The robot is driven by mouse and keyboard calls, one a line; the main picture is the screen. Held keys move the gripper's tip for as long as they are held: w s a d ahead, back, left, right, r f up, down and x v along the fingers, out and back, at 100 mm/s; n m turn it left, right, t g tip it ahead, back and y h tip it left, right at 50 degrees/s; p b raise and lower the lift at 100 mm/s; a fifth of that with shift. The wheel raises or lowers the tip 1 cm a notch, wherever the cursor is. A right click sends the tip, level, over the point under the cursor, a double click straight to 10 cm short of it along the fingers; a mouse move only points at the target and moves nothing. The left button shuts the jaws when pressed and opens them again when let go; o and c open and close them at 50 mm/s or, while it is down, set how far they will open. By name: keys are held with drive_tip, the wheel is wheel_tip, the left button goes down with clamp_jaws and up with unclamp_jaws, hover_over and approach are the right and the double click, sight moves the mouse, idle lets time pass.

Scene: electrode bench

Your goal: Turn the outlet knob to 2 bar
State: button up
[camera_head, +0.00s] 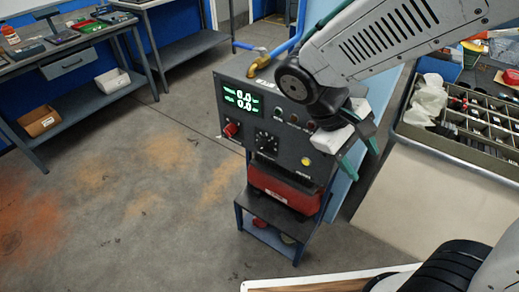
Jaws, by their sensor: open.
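A dark grey control box (292,162) stands on a small stand, with a green lit display (240,100) reading 0.0 on two lines. A black round knob with white scale marks (267,142) is on its front face, and a red knob (231,130) sits at the left of the face. I cannot read labels telling which is the outlet knob. My gripper (358,152), with teal fingers, is open and empty at the right side of the box, apart from both knobs. My arm hides the box's upper right part.
A yellow button (306,161) and small switches are on the box front. A red case (285,188) is under the box. A divided parts tray (470,125) lies at the right. Floor in front and left is clear.

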drive_tip(key=w+a+f+n+t+h, duration=0.6)
drive_tip(key=w+a+f, duration=0.1)
drive_tip(key=a+f, duration=0.1)
drive_tip(key=n+t+y, duration=0.3)
drive_tip(key=n+t, duration=0.4)
drive_tip(key=t, duration=0.4)
approach(260, 149)
drive_tip(key=x, duration=0.9)
drive_tip(key=shift+w+d, duration=0.3)
drive_tip(key=c, duration=1)
